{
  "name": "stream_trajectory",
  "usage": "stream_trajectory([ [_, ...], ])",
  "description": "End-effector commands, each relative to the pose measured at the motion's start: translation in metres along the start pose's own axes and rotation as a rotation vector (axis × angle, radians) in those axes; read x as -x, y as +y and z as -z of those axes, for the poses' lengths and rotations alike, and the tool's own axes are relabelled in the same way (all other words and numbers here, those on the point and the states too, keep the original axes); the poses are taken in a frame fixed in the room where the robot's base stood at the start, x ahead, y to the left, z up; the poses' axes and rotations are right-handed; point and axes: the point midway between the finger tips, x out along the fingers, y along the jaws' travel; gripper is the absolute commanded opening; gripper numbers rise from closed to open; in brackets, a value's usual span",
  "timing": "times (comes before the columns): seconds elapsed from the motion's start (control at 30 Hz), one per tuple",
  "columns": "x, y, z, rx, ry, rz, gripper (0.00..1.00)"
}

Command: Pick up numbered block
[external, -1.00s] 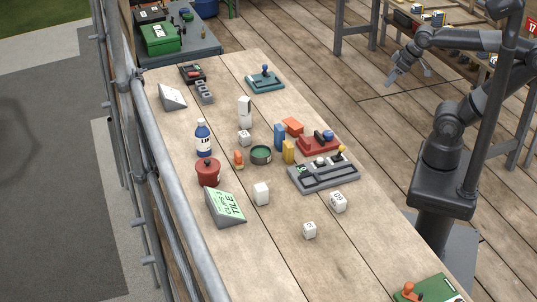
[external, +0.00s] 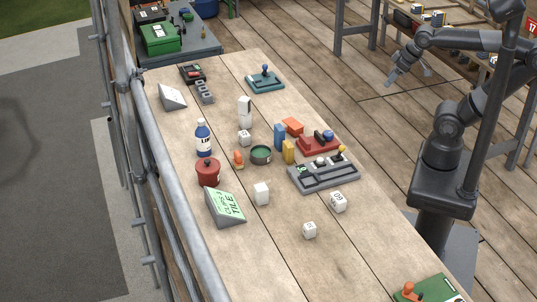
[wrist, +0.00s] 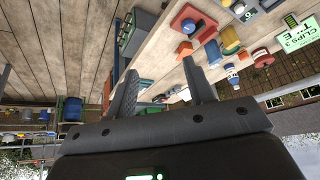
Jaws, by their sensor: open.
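A white block with dark number-like marks (external: 338,202) sits on the long wooden table, right of its middle. A smaller white cube with a faint mark (external: 309,230) lies nearer the front. A plain-looking white block (external: 261,194) stands further left, and another small white cube (external: 244,137) sits behind it near a tall white piece (external: 245,112). The marks are too small to read surely. My gripper (external: 409,76) is open and empty, high off the table's right side, well apart from all the blocks. In the wrist view my gripper (wrist: 160,82) shows two spread fingers with nothing between them.
A green board (external: 430,291) lies at the front corner. The front middle is clear.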

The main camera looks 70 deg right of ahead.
Motion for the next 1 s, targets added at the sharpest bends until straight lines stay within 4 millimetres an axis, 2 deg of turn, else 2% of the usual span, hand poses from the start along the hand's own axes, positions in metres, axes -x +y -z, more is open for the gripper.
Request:
stream_trajectory([
  [0.03,0.000,0.000,0.000,0.000,0.000,0.000,0.49],
  [0.23,0.000,0.000,0.000,0.000,0.000,0.000,0.66],
  [0.47,0.000,0.000,0.000,0.001,0.000,0.000,0.66],
  [0.57,0.000,-0.001,0.007,0.013,-0.003,-0.001,0.66],
  [0.67,-0.003,-0.004,0.024,0.046,-0.014,-0.003,0.66],
  [0.87,-0.018,-0.019,0.081,0.165,-0.041,0.000,0.66],
  [1.0,-0.035,-0.032,0.121,0.252,-0.060,0.013,0.66],
])
